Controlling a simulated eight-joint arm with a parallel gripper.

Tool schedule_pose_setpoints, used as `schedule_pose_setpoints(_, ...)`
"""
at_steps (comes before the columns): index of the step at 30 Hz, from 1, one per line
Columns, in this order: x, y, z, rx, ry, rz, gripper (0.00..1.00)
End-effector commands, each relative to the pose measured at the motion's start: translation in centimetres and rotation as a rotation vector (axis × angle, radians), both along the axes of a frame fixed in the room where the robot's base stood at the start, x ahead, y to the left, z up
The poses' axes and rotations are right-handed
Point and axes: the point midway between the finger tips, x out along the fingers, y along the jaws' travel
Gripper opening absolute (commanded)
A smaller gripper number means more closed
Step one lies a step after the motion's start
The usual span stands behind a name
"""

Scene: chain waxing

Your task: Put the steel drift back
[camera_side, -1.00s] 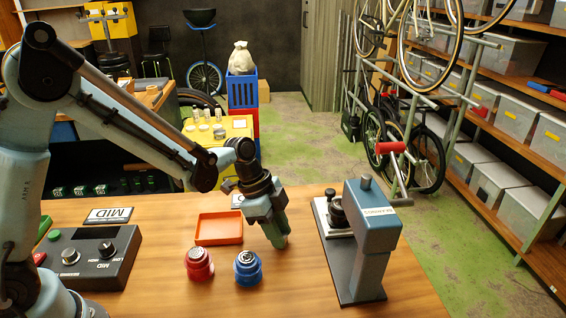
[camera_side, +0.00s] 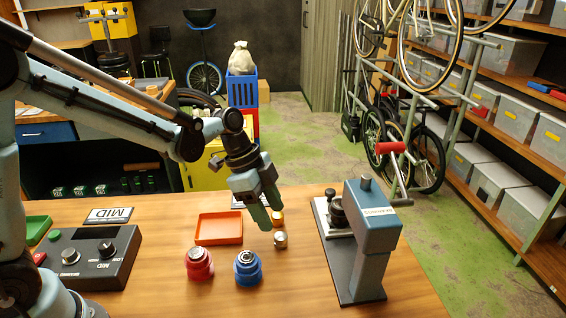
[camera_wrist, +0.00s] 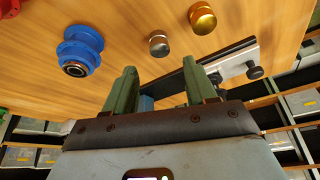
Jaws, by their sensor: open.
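A small silver-grey cylinder, which looks like the steel drift (camera_side: 280,240), stands on the wooden bench between the blue round fixture and the bench press. It also shows in the wrist view (camera_wrist: 159,45). A similar brass-coloured cylinder (camera_side: 277,218) stands just behind it and shows in the wrist view (camera_wrist: 203,20) too. My gripper (camera_side: 270,211) hangs above and slightly left of these two. Its green fingers (camera_wrist: 160,77) are apart with nothing between them. It touches neither cylinder as far as I can see.
The blue fixture (camera_side: 248,268) and a red one (camera_side: 199,264) stand at the front. An orange tray (camera_side: 219,241) lies behind them. The bench press (camera_side: 372,235) is at right, the control box (camera_side: 88,262) at left. A green tray (camera_side: 37,226) and a MID card (camera_side: 109,215) lie behind it.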

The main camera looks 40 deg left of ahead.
Motion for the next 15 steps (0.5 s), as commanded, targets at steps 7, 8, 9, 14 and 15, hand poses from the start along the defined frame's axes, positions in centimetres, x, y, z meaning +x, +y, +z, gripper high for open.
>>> schedule_pose_setpoints(7, -0.6, 1.6, 4.0, 0.0, 0.001, 0.002, 0.56)
schedule_pose_setpoints(8, -0.6, 1.7, 4.3, 0.0, 0.001, 0.002, 0.56)
schedule_pose_setpoints(9, -0.7, 1.9, 4.7, 0.0, 0.001, 0.002, 0.56)
schedule_pose_setpoints(14, -0.8, 2.2, 5.7, 0.0, 0.0, 0.003, 0.56)
schedule_pose_setpoints(15, -0.9, 2.3, 5.9, 0.002, 0.0, 0.012, 0.56)
